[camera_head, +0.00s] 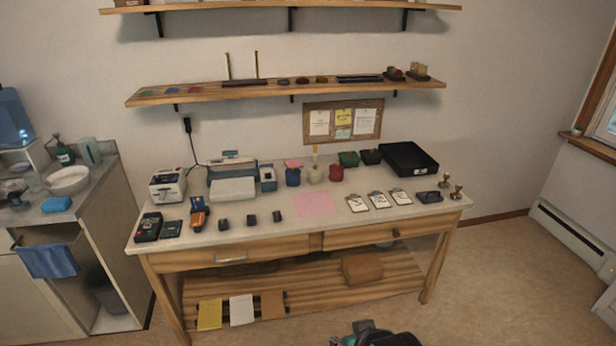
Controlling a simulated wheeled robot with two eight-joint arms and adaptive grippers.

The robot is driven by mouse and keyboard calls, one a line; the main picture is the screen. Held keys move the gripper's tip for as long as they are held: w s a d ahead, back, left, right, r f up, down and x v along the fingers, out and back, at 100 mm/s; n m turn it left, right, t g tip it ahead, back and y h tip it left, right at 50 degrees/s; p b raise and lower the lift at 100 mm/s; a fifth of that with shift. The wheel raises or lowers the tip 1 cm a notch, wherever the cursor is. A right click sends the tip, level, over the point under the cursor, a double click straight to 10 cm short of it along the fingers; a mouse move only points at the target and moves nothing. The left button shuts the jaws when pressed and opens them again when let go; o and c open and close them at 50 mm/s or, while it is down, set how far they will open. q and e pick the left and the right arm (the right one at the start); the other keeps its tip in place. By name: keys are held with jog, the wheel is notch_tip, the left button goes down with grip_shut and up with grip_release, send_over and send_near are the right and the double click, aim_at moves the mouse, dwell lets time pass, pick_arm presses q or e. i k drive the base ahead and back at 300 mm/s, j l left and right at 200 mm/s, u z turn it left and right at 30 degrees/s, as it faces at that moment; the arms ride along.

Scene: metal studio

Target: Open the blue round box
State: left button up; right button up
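A small blue round container (293,177) stands upright on the worktable, toward the back and near its middle. It is the leftmost of three similar round containers, with a cream one and a red one to its right. A pink patch shows just above or behind its top. It is too small to tell whether its lid is on. Neither of my grippers can be made out in the head view.
The worktable (265,237) also holds a printer (233,188), a label machine (167,185), a black tray (408,159), several clipboards and a pink sheet (316,204). A sink counter (100,180) stands at left. The floor (500,290) is clear at right.

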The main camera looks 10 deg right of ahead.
aim_at(295, 182)
jog(key=i+l+u, duration=0.1)
jog(key=i+l, duration=0.35)
jog(key=l, duration=0.2)
jog(key=i+l+u, duration=0.15)
jog(key=i+l, duration=0.05)
jog(key=l, duration=0.1)
